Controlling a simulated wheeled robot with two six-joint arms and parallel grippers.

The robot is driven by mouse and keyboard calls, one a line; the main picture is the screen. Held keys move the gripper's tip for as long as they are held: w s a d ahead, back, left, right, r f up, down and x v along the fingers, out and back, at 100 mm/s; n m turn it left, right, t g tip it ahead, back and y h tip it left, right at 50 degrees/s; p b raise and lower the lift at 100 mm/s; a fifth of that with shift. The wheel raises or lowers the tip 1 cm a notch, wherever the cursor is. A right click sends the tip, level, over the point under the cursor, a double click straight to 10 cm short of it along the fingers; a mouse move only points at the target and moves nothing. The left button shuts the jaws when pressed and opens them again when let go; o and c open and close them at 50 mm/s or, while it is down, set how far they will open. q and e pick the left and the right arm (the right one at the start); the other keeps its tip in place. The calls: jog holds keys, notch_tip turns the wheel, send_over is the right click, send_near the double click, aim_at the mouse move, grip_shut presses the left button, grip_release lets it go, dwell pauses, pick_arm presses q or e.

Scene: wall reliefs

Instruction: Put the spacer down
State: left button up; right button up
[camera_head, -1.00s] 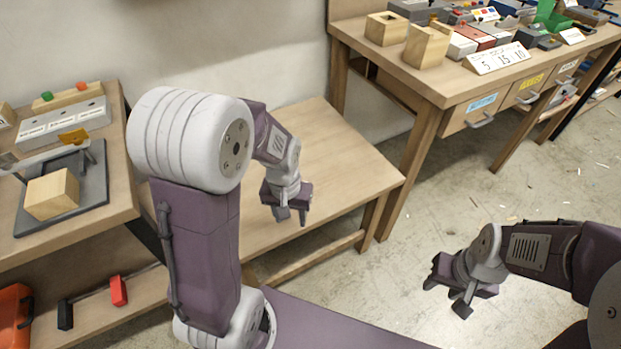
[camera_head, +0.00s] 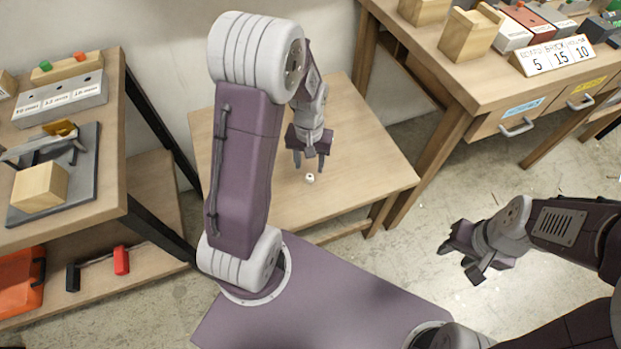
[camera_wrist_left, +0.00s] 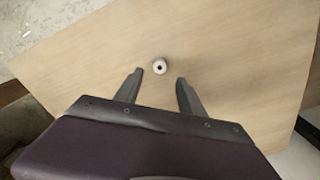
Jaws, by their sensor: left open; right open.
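The spacer (camera_head: 310,178) is a small pale ring with a dark hole. It rests on the bare low wooden table (camera_head: 352,130), and it also shows in the left wrist view (camera_wrist_left: 159,66). My left gripper (camera_head: 309,168) is open and empty above the table, just behind the spacer in the head view. In the left wrist view its two fingers (camera_wrist_left: 160,82) are spread, and the spacer lies just beyond the fingertips, between their lines, apart from both. My right gripper (camera_head: 458,262) is open and empty over the floor at the right.
A bench (camera_head: 110,187) at the left holds a wooden block (camera_head: 40,187) on a grey fixture and a grey labelled block (camera_head: 60,98). A workbench (camera_head: 455,75) at the upper right carries wooden boxes and a number sign (camera_head: 552,56). The low table around the spacer is clear.

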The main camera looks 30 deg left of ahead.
aim_at(310, 176)
pick_arm(q)
jog(key=shift+s+f, duration=0.1)
jog(key=shift+f, duration=0.15)
notch_tip(310, 176, down, 5)
jog(key=b, duration=0.2)
jog(key=shift+d+r+b, duration=0.15)
jog(key=shift+r+b, duration=0.05)
jog(key=shift+b, duration=0.15)
jog(key=shift+r, duration=0.1)
jog(key=shift+s, duration=0.1)
jog(key=shift+c, duration=0.9)
grip_shut()
